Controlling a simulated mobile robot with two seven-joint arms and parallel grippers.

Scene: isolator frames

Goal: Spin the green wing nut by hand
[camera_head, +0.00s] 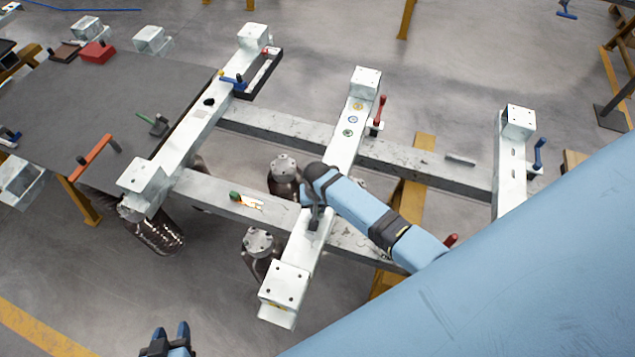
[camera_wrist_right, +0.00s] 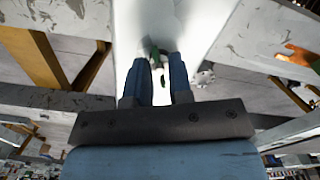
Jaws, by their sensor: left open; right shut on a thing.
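In the right wrist view the green wing nut (camera_wrist_right: 155,52) shows as a small green piece at the tips of my right gripper (camera_wrist_right: 163,64). The gripper's two blue fingers are shut on it, above a white beam (camera_wrist_right: 190,25). The fingers hide much of the nut. In the head view my right gripper (camera_head: 314,218) reaches down onto the middle white beam (camera_head: 296,252); the nut cannot be made out there. My left gripper (camera_head: 171,340) is open and empty at the bottom edge, over the floor and away from the frame.
Grey rails (camera_head: 285,128) cross under the white beams. Dark cylinders (camera_head: 283,178) stand beside the middle beam. A red handle (camera_head: 379,110) and a blue handle (camera_head: 540,152) stick up nearby. A dark table (camera_head: 105,105) is at left.

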